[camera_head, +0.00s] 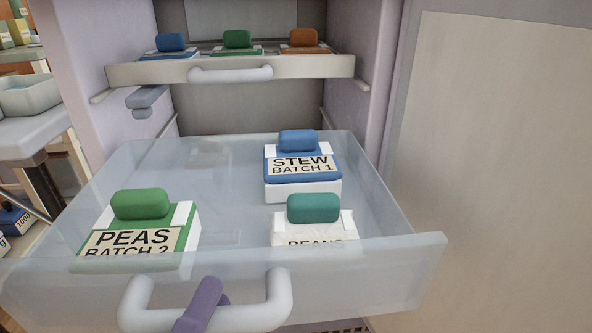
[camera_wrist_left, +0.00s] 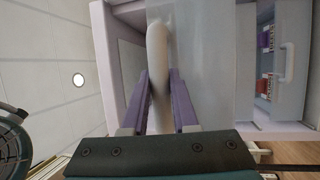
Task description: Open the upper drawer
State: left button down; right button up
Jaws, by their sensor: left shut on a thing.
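A translucent drawer (camera_head: 412,262) is pulled well out of the cabinet, below a shallow tray. Its thick white bar handle (camera_head: 277,296) is on the front, at the bottom of the head view. My left gripper (camera_head: 205,300), with purple fingers, is shut on this handle near its middle. In the left wrist view the handle (camera_wrist_left: 158,45) runs between the two fingers of my left gripper (camera_wrist_left: 161,88). The handle partly hides behind the fingers. My right gripper is in neither view.
The drawer holds a green PEAS box (camera_head: 141,228), a blue STEW box (camera_head: 302,170) and a white BEANS box (camera_head: 313,228). The shallow tray (camera_head: 320,66) above carries several lidded boxes. A large pale door panel (camera_head: 500,140) stands at right; a side table (camera_head: 35,135) is at left.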

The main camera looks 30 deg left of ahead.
pick_arm(q)
jog(key=shift+r, duration=0.1)
jog(key=c, duration=0.7)
grip_release()
jog(key=v, duration=1)
jog(key=shift+b, duration=0.35)
